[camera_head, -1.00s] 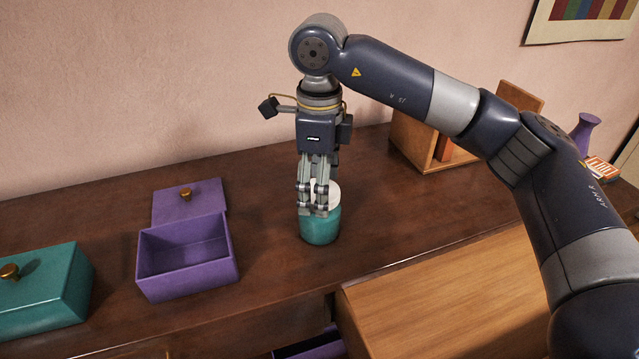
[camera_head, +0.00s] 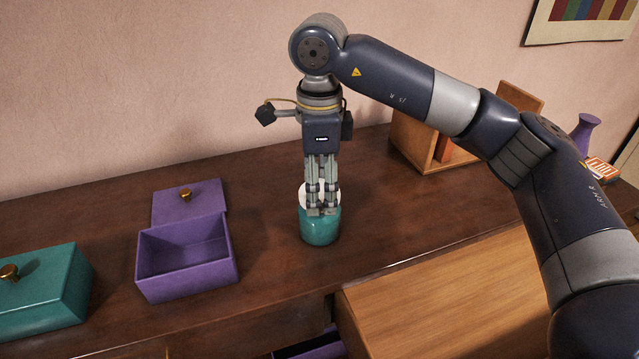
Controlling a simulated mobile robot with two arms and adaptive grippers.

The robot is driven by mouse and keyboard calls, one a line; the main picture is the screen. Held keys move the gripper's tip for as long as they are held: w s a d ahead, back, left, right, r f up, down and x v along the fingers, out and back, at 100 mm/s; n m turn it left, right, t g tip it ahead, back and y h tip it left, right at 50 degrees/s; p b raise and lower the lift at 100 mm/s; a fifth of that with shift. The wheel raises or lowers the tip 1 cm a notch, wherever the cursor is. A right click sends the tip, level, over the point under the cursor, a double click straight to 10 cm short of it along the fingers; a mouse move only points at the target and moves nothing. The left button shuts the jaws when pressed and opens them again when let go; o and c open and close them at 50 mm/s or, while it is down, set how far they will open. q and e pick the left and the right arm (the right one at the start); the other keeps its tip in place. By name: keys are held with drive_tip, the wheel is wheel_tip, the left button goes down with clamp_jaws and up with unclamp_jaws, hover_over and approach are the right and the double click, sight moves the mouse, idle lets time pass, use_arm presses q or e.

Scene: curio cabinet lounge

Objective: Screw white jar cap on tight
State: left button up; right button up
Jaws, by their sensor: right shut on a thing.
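A teal jar (camera_head: 320,230) stands upright on the dark wooden cabinet top, near the middle of the view. Its white cap (camera_head: 304,194) sits at the jar's mouth, partly hidden behind the fingers. My right gripper (camera_head: 321,208) points straight down over the jar, with its fingers shut on the white cap. The fingers hide the seam between cap and jar, so I cannot tell how tightly it sits. My left gripper is not in view.
An open purple box (camera_head: 187,275) stands left of the jar, its purple lid (camera_head: 187,200) behind it. A closed teal box (camera_head: 45,295) is at far left. A wooden holder (camera_head: 415,145) stands back right. An open drawer (camera_head: 320,345) is below the front edge.

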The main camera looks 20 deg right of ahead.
drive_tip(key=m, duration=0.3)
drive_tip(key=shift+f+m, duration=0.1)
drive_tip(key=shift+m, duration=0.2)
drive_tip(key=m, duration=0.4)
drive_tip(key=shift+s+m, duration=0.1)
drive_tip(key=shift+m, duration=0.2)
drive_tip(key=m, duration=0.3)
drive_tip(key=shift+f+m, duration=0.1)
drive_tip(key=shift+m, duration=0.2)
drive_tip(key=m, duration=0.4)
drive_tip(key=shift+m, duration=0.4)
drive_tip(key=m, duration=0.7)
drive_tip(key=shift+s+f+p, duration=0.1)
drive_tip(key=shift+f+p, duration=0.05)
drive_tip(key=shift+p, duration=0.2)
drive_tip(key=m, duration=0.6)
drive_tip(key=o, duration=1.4)
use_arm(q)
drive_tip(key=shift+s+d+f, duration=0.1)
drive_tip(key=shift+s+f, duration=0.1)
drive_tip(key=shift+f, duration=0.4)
use_arm(e)
drive_tip(key=shift+o, duration=0.2)
